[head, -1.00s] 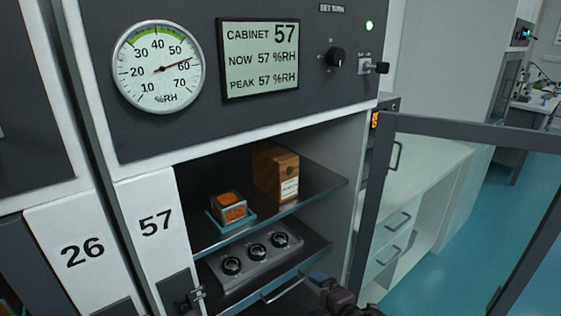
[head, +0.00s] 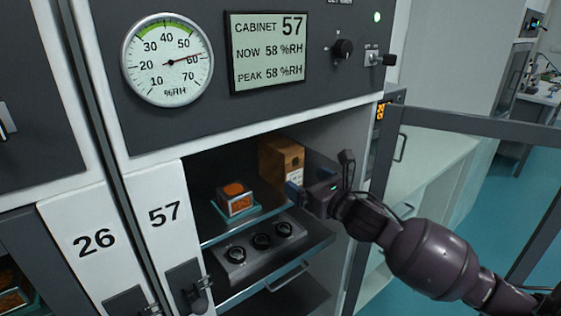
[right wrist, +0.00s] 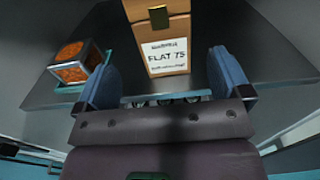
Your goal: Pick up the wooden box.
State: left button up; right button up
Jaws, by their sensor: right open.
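The wooden box (head: 281,158) stands upright on the upper shelf of the open cabinet 57, at the back right. In the right wrist view the wooden box (right wrist: 158,30) shows a brass clasp and a white label reading "FLAT 75". My right gripper (head: 290,192) is at the cabinet opening, in front of the box, and hides its lower right part. In the right wrist view my right gripper (right wrist: 165,85) has its two blue fingers spread wide, with the box ahead between them and nothing held. My left gripper is not in view.
A small orange-topped cube in a teal tray (head: 236,202) sits left of the box. The cabinet door (head: 470,126) stands open at right. The cabinet's right side wall is close to my right arm.

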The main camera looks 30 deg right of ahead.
aim_at(295, 170)
jog(key=w, duration=0.4)
jog(key=shift+a, duration=0.15)
jog(key=w, duration=0.4)
jog(key=shift+r+p, duration=0.25)
jog(key=shift+p, duration=0.05)
jog(key=shift+w+f, duration=0.1)
jog(key=shift+w, duration=0.55)
jog(key=c, duration=1.2)
jog(key=shift+c, duration=0.6)
